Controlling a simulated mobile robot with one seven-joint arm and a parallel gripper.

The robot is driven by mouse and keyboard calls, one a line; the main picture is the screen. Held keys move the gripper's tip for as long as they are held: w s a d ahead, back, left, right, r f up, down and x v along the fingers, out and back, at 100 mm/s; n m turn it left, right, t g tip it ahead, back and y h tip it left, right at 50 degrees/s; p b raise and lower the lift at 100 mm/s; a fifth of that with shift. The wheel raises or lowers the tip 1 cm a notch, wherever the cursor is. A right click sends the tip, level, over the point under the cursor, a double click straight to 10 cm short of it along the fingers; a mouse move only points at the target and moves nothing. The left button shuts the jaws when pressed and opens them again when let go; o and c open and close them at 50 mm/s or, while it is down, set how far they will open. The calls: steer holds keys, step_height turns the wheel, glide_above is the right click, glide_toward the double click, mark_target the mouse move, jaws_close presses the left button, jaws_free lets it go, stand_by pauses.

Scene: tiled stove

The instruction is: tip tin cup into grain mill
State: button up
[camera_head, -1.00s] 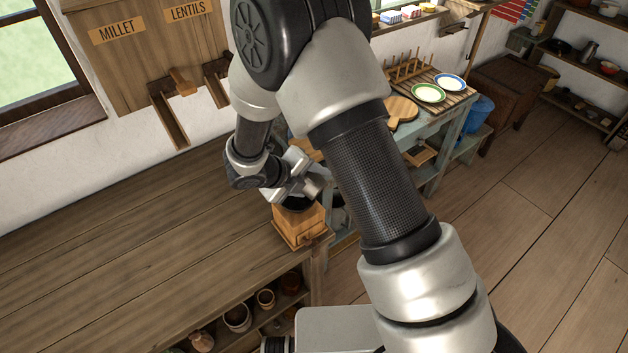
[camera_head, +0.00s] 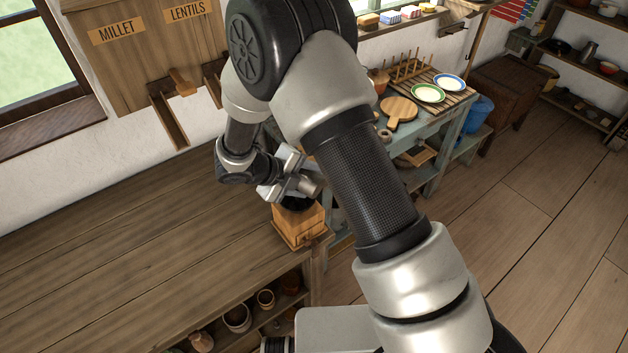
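The grain mill (camera_head: 299,224) is a wooden box with a dark round top opening, standing at the right end of the wooden counter. My gripper (camera_head: 294,184) is just above the mill, seen partly from behind and below my forearm. A small grey metal cylinder, which looks like the tin cup (camera_head: 308,186), is at its fingers, lying tilted over the mill's top. The gripper appears shut on it. The fingertips and the cup's mouth are too small to make out, and I cannot see any contents.
The long wooden counter (camera_head: 130,245) is bare to the left of the mill. Millet and lentils dispensers (camera_head: 150,45) hang on the wall behind. A blue-grey table with plates (camera_head: 428,93) and a round board (camera_head: 398,110) stands beyond. Pots (camera_head: 237,318) sit on the shelf below.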

stand_by(0.5)
steer(key=shift+r+n+g+h, duration=0.35)
steer(key=shift+n+g+h, duration=0.05)
steer(key=shift+h, duration=0.4)
steer(key=shift+r+n+g+h, duration=0.3)
steer(key=shift+n+h, duration=0.1)
steer(key=shift+h, duration=0.3)
steer(key=shift+w+a, duration=0.1)
stand_by(0.6)
steer(key=shift+a+r+n+g+h, duration=0.1)
steer(key=shift+r+n+g+h, duration=0.35)
steer(key=shift+h, duration=0.35)
steer(key=shift+f, duration=0.15)
steer(key=shift+a, duration=0.15)
stand_by(0.9)
